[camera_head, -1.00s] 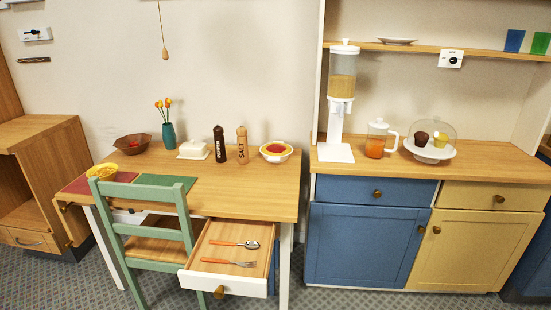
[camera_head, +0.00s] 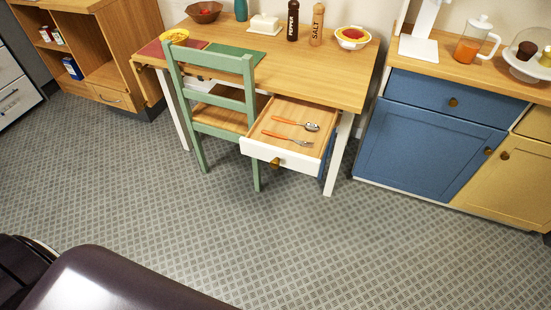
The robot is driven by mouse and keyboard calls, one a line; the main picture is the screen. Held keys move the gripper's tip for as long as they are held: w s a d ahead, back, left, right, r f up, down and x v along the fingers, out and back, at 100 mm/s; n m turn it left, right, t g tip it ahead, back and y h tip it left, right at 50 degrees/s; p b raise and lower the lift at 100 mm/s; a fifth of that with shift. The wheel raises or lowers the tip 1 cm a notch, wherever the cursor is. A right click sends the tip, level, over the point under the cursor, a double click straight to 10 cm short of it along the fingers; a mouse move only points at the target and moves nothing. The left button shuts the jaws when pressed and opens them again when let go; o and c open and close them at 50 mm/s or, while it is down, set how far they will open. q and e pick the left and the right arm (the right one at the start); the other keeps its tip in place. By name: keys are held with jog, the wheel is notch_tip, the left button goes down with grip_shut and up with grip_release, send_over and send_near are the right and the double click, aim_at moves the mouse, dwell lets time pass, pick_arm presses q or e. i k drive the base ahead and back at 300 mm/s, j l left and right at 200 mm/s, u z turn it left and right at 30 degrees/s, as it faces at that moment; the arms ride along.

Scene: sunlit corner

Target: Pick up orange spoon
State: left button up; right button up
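The orange spoon (camera_head: 296,123) lies in the open table drawer (camera_head: 263,152). It has an orange handle at the left and a metal bowl at the right. A fork with an orange handle (camera_head: 287,138) lies in front of it in the same drawer, apart from the spoon. The drawer is white-fronted with a round knob (camera_head: 276,163) and is pulled out from under the wooden table (camera_head: 300,75). Neither of my grippers is in view.
A green chair (camera_head: 215,105) stands just left of the drawer. A blue cabinet (camera_head: 430,140) is to the right. A wooden shelf unit (camera_head: 105,55) stands at the left. The patterned floor (camera_head: 250,230) in front is clear.

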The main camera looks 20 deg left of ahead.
aim_at(310, 126)
jog(key=i+j+u, duration=0.45)
jog(key=i+j, duration=0.45)
